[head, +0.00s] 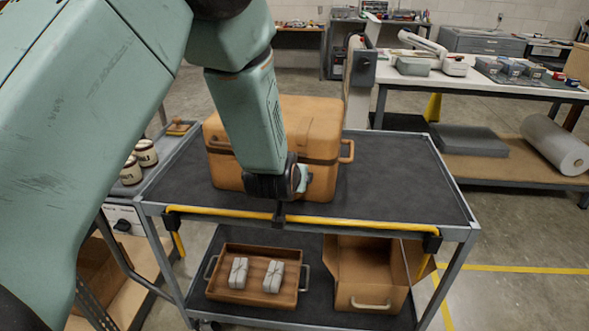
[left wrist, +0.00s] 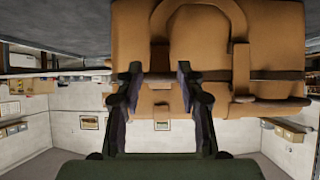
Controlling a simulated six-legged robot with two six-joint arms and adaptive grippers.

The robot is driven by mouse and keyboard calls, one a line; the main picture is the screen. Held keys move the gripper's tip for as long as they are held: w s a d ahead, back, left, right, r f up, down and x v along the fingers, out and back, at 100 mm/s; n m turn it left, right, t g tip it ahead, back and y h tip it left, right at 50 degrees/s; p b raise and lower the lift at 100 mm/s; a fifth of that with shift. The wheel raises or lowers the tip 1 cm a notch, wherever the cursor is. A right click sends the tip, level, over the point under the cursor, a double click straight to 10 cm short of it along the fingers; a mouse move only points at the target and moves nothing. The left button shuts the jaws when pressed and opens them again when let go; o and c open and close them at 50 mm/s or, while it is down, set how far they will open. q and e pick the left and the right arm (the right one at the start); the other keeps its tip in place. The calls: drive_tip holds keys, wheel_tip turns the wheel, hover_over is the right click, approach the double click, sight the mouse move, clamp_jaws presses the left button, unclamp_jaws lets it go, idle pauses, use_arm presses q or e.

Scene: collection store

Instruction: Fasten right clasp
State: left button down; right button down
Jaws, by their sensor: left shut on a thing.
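A tan case (head: 325,125) with a dark band and a side handle (head: 347,151) stands on the cart's top shelf. My left gripper (head: 303,181) is at the right part of its front, where my arm hides much of that face. In the left wrist view, which is upside down, the case (left wrist: 275,45) shows a curved front handle and a strap clasp (left wrist: 243,80) to the right. My left gripper's fingers (left wrist: 160,85) are closed about a small tan part at the case front, apparently the right clasp; its fastening is hidden. My right gripper is not in view.
The cart's top shelf (head: 400,185) is clear to the right of the case. A yellow bar (head: 350,223) runs along its front edge. Below are a wooden tray (head: 232,299) with two wrapped parcels and an open brown box (head: 365,270). Jars (head: 146,152) stand left.

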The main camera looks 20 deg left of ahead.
use_arm(q)
drive_tip(key=shift+w+r, duration=0.15)
drive_tip(key=shift+r, duration=0.05)
idle(0.4)
drive_tip(key=c, duration=0.9)
unclamp_jaws()
drive_tip(key=shift+v, duration=3.8)
drive_tip(key=shift+r, duration=0.1)
